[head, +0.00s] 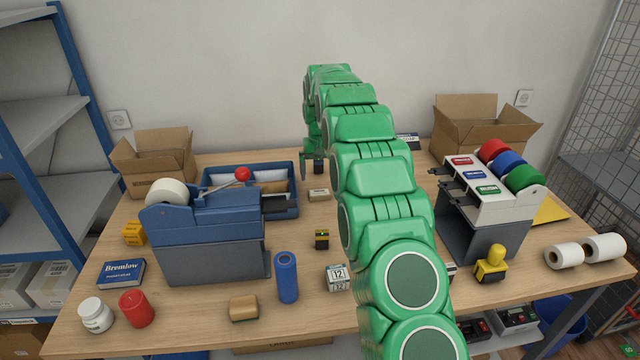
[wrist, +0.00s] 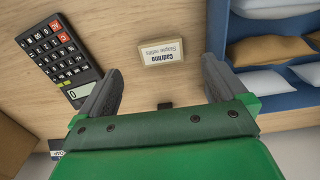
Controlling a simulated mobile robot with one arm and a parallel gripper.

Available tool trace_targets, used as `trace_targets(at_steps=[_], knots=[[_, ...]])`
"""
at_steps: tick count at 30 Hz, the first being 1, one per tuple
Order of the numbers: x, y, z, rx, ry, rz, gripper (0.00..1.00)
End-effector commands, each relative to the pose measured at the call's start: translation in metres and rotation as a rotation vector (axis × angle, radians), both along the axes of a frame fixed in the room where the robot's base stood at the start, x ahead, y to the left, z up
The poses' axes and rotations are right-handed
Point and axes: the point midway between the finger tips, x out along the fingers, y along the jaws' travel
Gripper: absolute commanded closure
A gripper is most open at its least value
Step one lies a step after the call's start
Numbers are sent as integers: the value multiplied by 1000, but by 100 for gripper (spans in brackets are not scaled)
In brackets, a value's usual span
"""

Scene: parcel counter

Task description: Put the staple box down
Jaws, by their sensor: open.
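The staple box (head: 319,194) is a small beige box lying on the wooden table, to the right of the blue tray. In the wrist view its printed label faces the camera, and the box (wrist: 160,52) lies beyond the fingertips, roughly in line with the gap between them. My gripper (head: 314,168) is at the back of the table, just behind the box in the head view. In the wrist view my gripper (wrist: 162,72) is open, with its two fingers wide apart and nothing between them. The box is apart from the fingers.
A blue tray (wrist: 234,52) with padded envelopes is close by the right finger in the wrist view. A black calculator (wrist: 62,58) lies by the left finger. A small black-and-yellow item (head: 322,240) stands nearer the front. A blue tape dispenser (head: 215,250) stands at left.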

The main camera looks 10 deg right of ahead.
Motion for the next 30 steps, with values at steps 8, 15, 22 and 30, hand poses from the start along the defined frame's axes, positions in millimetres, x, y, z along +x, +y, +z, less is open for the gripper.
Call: trace_targets(at_steps=[8, 15, 22, 30], knots=[[1, 0, 36, 0, -2, 0, 1], [0, 0, 43, 0, -1, 0, 1], [-11, -1, 54, 0, 3, 0, 1], [-61, -5, 88, 1, 21, 1, 1]])
